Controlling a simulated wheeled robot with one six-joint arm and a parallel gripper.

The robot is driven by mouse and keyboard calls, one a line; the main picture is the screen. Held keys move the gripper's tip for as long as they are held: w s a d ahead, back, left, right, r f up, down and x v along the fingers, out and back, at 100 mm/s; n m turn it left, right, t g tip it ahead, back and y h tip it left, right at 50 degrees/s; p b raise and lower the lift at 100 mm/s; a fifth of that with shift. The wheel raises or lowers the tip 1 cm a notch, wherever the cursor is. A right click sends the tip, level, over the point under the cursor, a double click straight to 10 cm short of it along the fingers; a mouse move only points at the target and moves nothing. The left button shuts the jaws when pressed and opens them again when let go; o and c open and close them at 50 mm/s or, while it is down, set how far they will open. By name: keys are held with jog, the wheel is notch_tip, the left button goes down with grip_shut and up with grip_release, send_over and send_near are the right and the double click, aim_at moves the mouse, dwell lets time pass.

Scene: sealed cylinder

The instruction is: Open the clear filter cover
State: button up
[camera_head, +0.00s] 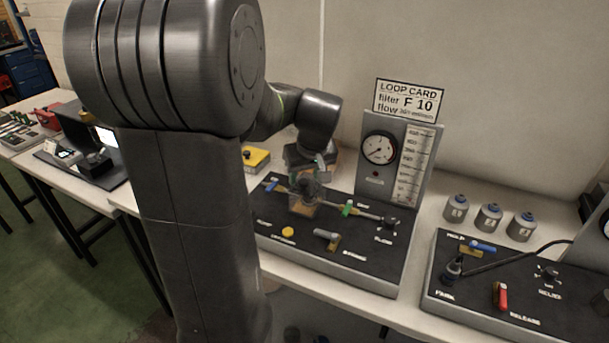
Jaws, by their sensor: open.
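The filter unit (303,207) stands in the middle of the black-topped panel, a small see-through housing with a dark part at its top. Its clear cover is hard to make out at this size. My gripper (313,172) points down from my arm right over the filter unit and hides part of it. The jaws are open. I cannot tell whether they touch the cover.
The panel (280,247) carries a blue handle (272,184), a green handle (347,208), a yellow knob (288,232) and a grey lever (326,235). A gauge board (401,135) rises behind. Grey canisters (488,220) and a second panel (440,307) stand right.

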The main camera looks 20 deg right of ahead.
jog(key=shift+w+f, duration=0.15)
jog(key=shift+f, duration=0.45)
grip_shut()
jog(key=shift+r, duration=0.1)
